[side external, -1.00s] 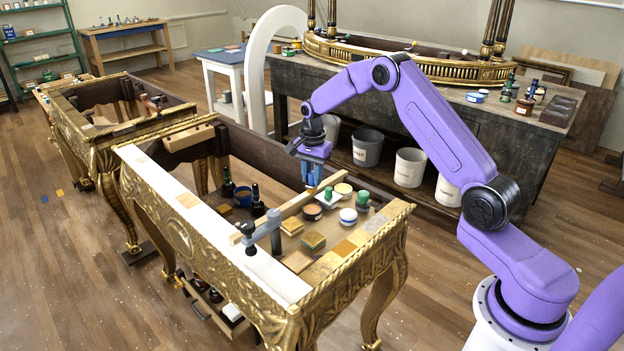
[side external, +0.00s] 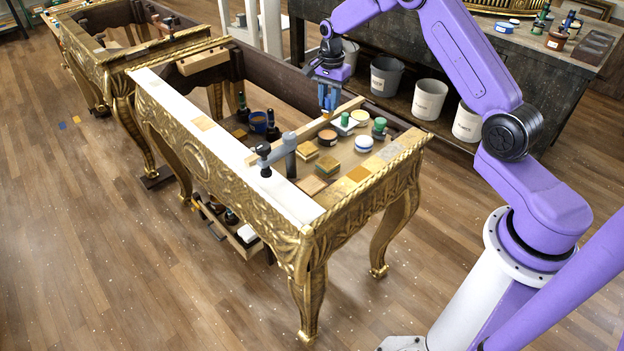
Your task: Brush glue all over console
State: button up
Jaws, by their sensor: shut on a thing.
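The gilt console (side external: 245,187) stands in the middle of the view, with carved gold sides and curved legs. Its front top rail is bare white (side external: 225,140), with a small tan patch on it. Its top is open, and a wooden board inside bears jars and small blocks. My gripper (side external: 328,108) points down above the back of this board. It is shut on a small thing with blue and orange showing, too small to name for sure. The lower end of that thing is close to the jars; I cannot tell whether it touches anything.
A grey clamp (side external: 283,155) and a wooden bar (side external: 318,126) cross the frame. A green-topped jar (side external: 379,127) and a white-and-blue jar (side external: 363,144) stand on the board. A second gilt frame (side external: 110,72) adjoins at left. Buckets (side external: 429,100) stand under the back bench.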

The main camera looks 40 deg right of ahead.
jog(key=s+a+r, duration=0.1)
jog(key=s+a, duration=1.2)
jog(key=a, duration=0.2)
jog(key=shift+s+a, duration=0.15)
jog(key=shift+s, duration=0.05)
jog(key=shift+f, duration=0.15)
dwell(1.2)
